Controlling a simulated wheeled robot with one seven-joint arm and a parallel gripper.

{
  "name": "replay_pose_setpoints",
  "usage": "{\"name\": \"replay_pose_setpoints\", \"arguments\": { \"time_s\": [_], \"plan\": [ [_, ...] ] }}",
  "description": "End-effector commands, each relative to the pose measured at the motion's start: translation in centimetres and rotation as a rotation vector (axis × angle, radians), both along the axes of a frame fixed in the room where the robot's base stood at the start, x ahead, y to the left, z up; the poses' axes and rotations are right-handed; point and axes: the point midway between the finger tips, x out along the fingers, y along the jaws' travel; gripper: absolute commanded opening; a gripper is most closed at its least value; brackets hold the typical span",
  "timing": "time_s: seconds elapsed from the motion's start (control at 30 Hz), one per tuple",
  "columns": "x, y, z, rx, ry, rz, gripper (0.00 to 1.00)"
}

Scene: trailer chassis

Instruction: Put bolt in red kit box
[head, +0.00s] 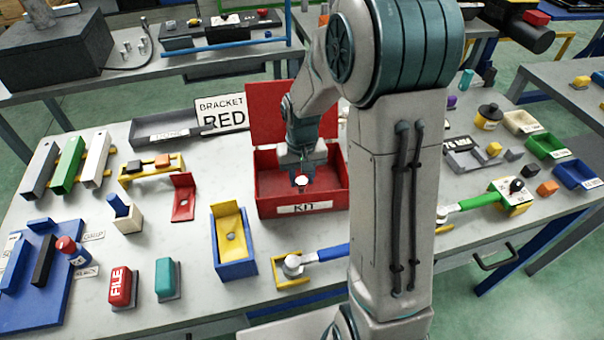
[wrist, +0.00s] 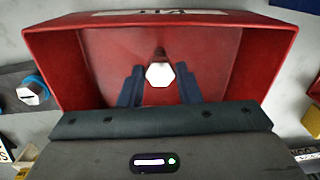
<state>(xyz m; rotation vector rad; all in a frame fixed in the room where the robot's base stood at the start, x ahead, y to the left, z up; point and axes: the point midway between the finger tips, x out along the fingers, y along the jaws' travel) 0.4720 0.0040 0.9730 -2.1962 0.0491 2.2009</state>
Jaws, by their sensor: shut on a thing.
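The red kit box (head: 276,205) stands open in the middle of the table, with its lid raised at the back and a "KIT" label on its front. My gripper (head: 302,178) is over the inside of the box. It is shut on the bolt (head: 301,181), whose pale hexagonal head shows between the fingers. In the wrist view the bolt (wrist: 160,75) sits between the two dark blue fingertips (wrist: 159,86), above the floor of the red box (wrist: 50,65). The bolt's shank is mostly hidden, and I cannot tell whether it touches the floor.
A blue box with a yellow insert (head: 234,262) stands in front of the kit box, left of a blue-handled tool (head: 325,253) on a yellow holder. A red bracket (head: 183,197) and a grey tray (head: 165,131) lie to the left. Bare tabletop shows between them.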

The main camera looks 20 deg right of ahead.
Motion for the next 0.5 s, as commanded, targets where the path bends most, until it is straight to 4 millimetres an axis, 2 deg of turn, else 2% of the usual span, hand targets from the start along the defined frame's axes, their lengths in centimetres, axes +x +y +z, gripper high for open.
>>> {"name": "replay_pose_setpoints", "arguments": {
  "time_s": [0.37, 0.4, 0.47, 0.5],
  "plan": [
    [0.03, -0.01, -0.54, 0.0, -0.002, 0.001, 0.14],
    [0.02, -0.01, -0.57, 0.0, -0.001, 0.001, 0.34],
    [0.01, -0.01, -0.45, 0.0, -0.001, 0.001, 0.5],
    [0.01, -0.01, -0.45, 0.0, -0.001, 0.001, 0.52]
  ]
}}
